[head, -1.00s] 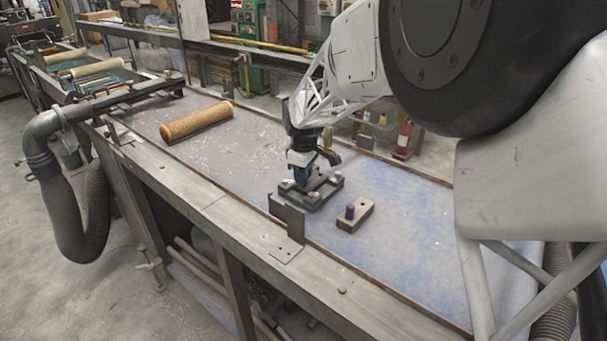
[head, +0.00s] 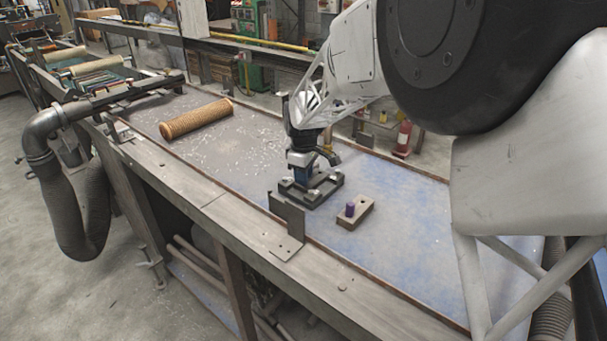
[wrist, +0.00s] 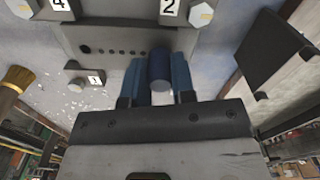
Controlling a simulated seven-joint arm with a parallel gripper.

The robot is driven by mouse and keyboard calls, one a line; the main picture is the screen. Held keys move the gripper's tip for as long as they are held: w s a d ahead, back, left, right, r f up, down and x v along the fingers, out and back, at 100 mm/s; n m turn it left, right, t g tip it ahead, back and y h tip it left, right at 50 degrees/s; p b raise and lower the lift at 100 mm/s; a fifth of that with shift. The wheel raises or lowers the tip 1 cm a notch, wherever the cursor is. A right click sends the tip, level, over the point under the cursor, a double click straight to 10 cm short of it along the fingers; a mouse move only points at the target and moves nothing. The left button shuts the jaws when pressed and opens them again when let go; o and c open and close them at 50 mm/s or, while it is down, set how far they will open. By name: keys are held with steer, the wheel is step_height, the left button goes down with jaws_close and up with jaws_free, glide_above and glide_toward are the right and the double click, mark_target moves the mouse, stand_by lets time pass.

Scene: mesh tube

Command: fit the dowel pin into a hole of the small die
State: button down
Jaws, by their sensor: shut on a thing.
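My gripper (wrist: 158,82) has two blue fingers and is shut on the dowel pin (wrist: 160,68), a dark blue cylinder between the fingertips. In the head view my gripper (head: 302,173) is low over the dark die fixture (head: 325,190), which has bolts at its corners. In the wrist view a grey plate with a row of small holes (wrist: 118,50), which looks like the small die, lies just beyond the fingers. The pin overlaps its near edge there. The pin's lower tip is hidden, and I cannot tell whether it touches the plate.
A small block with a purple peg (head: 351,209) stands to the right of the fixture. An upright metal bracket (head: 288,215) is at the bench's front edge. A ribbed wooden roller (head: 197,119) lies farther left. The bench's right part is clear.

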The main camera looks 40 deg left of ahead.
steer(key=shift+f, duration=0.1)
steer(key=c, duration=0.9)
jaws_free()
steer(key=shift+o, duration=0.2)
steer(key=shift+r, duration=3.9)
